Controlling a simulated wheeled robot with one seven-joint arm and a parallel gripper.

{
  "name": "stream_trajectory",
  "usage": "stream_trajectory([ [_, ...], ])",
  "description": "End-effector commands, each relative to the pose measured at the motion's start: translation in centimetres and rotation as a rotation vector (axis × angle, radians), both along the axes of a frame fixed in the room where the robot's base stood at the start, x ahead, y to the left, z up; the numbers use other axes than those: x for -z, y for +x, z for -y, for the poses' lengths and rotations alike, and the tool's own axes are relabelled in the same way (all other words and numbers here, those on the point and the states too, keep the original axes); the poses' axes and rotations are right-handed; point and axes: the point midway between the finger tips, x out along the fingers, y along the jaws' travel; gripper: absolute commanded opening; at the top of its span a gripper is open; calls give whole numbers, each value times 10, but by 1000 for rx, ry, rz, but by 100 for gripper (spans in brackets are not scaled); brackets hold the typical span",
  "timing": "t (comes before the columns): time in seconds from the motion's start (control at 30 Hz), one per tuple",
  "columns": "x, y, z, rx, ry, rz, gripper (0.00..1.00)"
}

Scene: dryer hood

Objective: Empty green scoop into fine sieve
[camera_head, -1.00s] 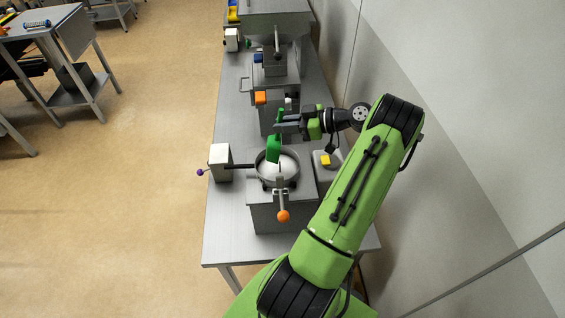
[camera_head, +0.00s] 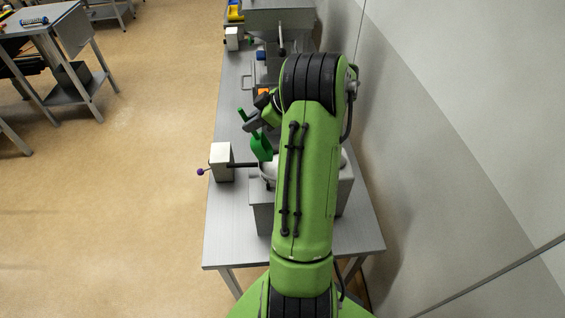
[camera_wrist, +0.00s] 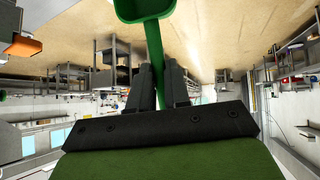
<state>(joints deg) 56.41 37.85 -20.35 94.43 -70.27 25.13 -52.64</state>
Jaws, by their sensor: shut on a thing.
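The green scoop (camera_head: 262,148) is in my gripper (camera_head: 254,124), its bowl pointing down and its handle slanting up to the left. In the wrist view, the scoop's bowl (camera_wrist: 144,8) is at the top edge and its handle runs between the two fingers (camera_wrist: 160,85). The scoop's bowl is at the far left side of a round pan-like sieve (camera_head: 267,171) with white material in it. My arm hides most of the sieve. I cannot tell whether the scoop touches the rim or holds anything.
A grey box with a purple knob (camera_head: 221,160) stands left of the sieve, with a dark rod between them. An orange part (camera_head: 264,92) and more grey equipment stand behind. The bench's front left (camera_head: 228,225) is clear. A wall (camera_head: 440,120) runs along the right.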

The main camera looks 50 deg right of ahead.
Motion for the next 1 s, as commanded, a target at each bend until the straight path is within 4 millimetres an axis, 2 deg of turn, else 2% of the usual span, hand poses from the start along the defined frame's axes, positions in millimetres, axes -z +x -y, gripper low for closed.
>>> stream_trajectory([
  [0.1,-10,16,-12,-8,-79,-93,0],
  [0.57,38,61,-45,-8,-333,-460,0],
  [0.73,34,83,-61,-5,-419,-583,0],
  [1.0,63,109,-79,-5,-540,-757,0],
])
